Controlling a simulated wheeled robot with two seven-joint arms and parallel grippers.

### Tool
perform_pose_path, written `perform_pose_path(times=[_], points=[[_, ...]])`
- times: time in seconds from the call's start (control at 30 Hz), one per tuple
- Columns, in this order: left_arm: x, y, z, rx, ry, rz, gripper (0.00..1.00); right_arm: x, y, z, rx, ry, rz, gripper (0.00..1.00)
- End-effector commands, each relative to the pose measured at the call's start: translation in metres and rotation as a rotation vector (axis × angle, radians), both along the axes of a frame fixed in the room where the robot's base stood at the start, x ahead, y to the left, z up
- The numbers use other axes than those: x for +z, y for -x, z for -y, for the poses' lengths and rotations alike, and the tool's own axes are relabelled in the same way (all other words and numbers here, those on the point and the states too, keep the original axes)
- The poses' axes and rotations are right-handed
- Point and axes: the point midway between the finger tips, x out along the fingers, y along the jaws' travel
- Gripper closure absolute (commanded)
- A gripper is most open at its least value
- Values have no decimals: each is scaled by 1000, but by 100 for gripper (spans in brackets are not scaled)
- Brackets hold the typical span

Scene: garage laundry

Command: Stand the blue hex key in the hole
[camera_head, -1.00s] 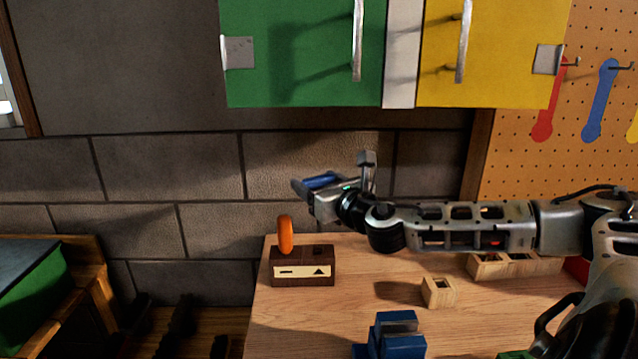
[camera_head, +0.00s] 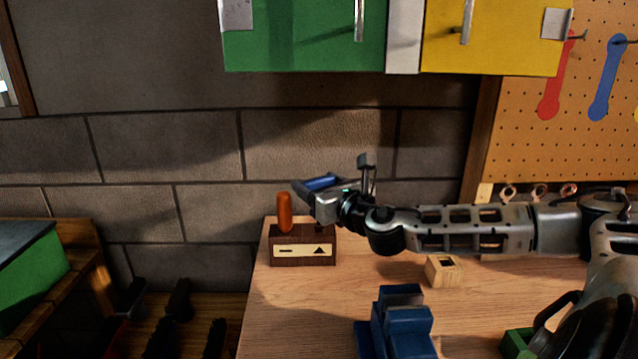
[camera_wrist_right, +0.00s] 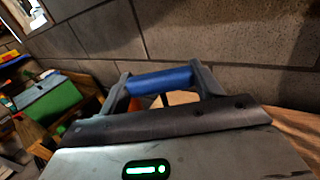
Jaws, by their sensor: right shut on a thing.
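My right gripper (camera_head: 334,180) is shut on the blue hex key (camera_head: 321,183), whose blue handle lies nearly level between the fingers. A dark wooden block (camera_head: 276,255) stands at the table's back left, with a pale label bearing a bar and a triangle. An orange handle (camera_head: 284,211) stands upright in its left side. The block's right side, above the triangle, lies just below my gripper, and its hole is hard to make out. My left gripper is out of view.
A small pale wood block (camera_head: 440,272) with a square hole sits on the table (camera_head: 310,310), right of the dark block. A blue vise-like object (camera_head: 400,325) stands in front. Green and yellow cabinets (camera_head: 305,40) hang above. A brick wall is behind.

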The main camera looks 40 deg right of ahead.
Motion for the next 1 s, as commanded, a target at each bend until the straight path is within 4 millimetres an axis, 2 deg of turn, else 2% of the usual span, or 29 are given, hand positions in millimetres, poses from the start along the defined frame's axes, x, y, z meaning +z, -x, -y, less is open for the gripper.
perform_pose_path(times=[0.33, 0.6, 1.0], points=[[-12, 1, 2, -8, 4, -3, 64, -24, 0, 0, 0, 0, 0, 57], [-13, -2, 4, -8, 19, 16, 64, -39, 0, 0, 0, 0, 0, 57], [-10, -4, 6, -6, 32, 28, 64, -46, 0, 0, 0, 0, 0, 57]])
